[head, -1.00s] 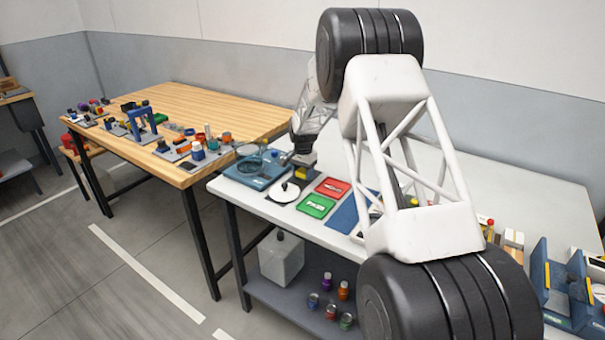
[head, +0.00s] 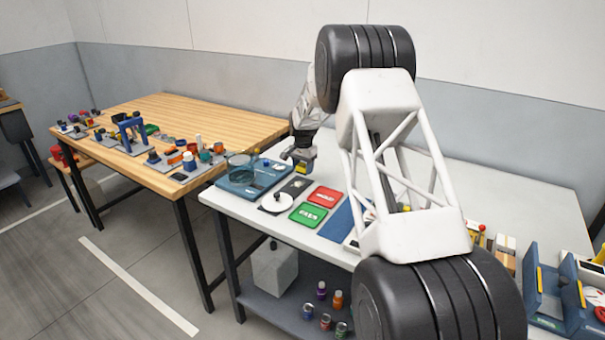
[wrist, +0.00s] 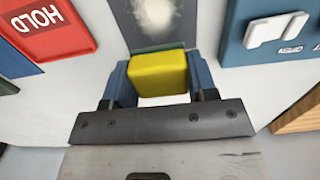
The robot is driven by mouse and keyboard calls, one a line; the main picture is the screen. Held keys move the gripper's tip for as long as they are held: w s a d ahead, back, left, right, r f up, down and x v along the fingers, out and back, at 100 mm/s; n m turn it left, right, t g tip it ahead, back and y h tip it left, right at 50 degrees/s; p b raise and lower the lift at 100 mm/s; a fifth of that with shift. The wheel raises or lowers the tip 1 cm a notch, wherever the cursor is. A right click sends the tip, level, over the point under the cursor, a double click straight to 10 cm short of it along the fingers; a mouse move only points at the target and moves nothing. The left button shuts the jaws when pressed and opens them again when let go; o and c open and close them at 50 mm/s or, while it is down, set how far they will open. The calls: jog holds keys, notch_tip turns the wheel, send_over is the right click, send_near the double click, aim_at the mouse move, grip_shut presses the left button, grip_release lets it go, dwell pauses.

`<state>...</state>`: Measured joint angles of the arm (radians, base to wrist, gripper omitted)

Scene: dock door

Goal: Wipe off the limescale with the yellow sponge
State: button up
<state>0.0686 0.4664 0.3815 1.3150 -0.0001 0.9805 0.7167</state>
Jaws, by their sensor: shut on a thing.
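My gripper (wrist: 158,74) is shut on the yellow sponge (wrist: 160,76), which sits between its two blue fingers. In the wrist view, a dark grey plate (wrist: 183,36) lies just beyond the sponge. A whitish, blotchy limescale patch (wrist: 157,13) is on that plate, cut off by the top edge. The sponge overlaps the near end of the plate in the picture; I cannot tell whether it touches. In the head view, my gripper (head: 300,160) is low over the white table (head: 480,185), behind the dark plate (head: 296,186).
A red pad (head: 325,196) marked HOLD and a green pad (head: 311,214) lie right of the plate. A blue base (head: 240,184) with a glass vessel (head: 241,166) stands to its left. A white disc (head: 276,203) with a black knob is in front. The back of the table is clear.

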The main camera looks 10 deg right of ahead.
aim_at(303, 165)
jog(key=shift+r, duration=2.2)
jog(key=shift+f, duration=0.25)
